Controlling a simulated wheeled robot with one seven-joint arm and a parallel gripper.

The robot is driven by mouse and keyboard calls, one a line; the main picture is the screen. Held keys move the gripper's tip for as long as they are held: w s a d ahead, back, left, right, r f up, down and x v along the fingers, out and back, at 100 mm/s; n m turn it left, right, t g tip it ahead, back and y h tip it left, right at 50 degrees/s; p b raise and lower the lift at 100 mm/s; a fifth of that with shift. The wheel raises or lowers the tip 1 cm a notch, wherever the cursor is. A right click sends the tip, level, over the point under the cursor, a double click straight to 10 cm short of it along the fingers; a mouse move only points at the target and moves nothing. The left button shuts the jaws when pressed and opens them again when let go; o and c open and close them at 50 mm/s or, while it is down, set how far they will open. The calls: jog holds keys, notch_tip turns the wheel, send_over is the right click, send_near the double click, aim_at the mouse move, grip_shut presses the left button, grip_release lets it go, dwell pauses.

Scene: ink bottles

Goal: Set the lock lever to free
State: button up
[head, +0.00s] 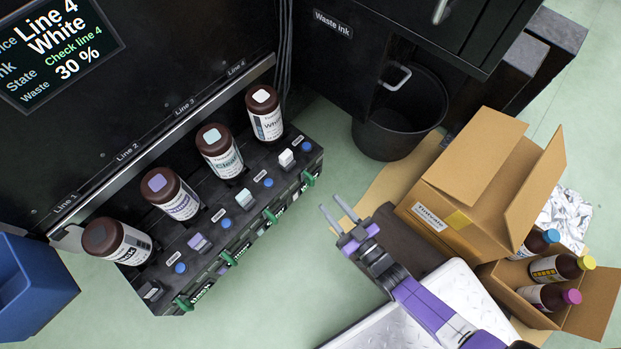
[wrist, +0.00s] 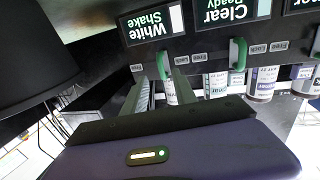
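A dark dock holds several ink bottles, each slot with a green lever on its front. The line 4 lever (head: 308,179) is at the dock's right end, below the White bottle (head: 264,112). In the wrist view the White slot's lever (wrist: 162,64) stands between two small labels, partly behind my fingers. My gripper (head: 331,203) is open and empty, a short way to the right of the dock and apart from it. In the wrist view its two fingers (wrist: 159,78) point toward the White slot, one on either side of that lever. Whether the lever sits at lock or free is not clear.
The wall screen (head: 60,45) reads Line 4 White, Check line 4, waste 30 %. The slot screen (wrist: 152,24) reads White Shake. A Clear-slot lever (wrist: 238,54) is close by. A black bin (head: 400,115), an open carton (head: 475,190) and a bottle box (head: 545,290) stand right.

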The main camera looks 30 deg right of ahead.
jog(key=w+a+b, duration=0.1)
jog(key=w+b, duration=0.1)
jog(key=w, duration=0.5)
jog(key=shift+w+r, duration=0.4)
grip_shut()
dwell(1.1)
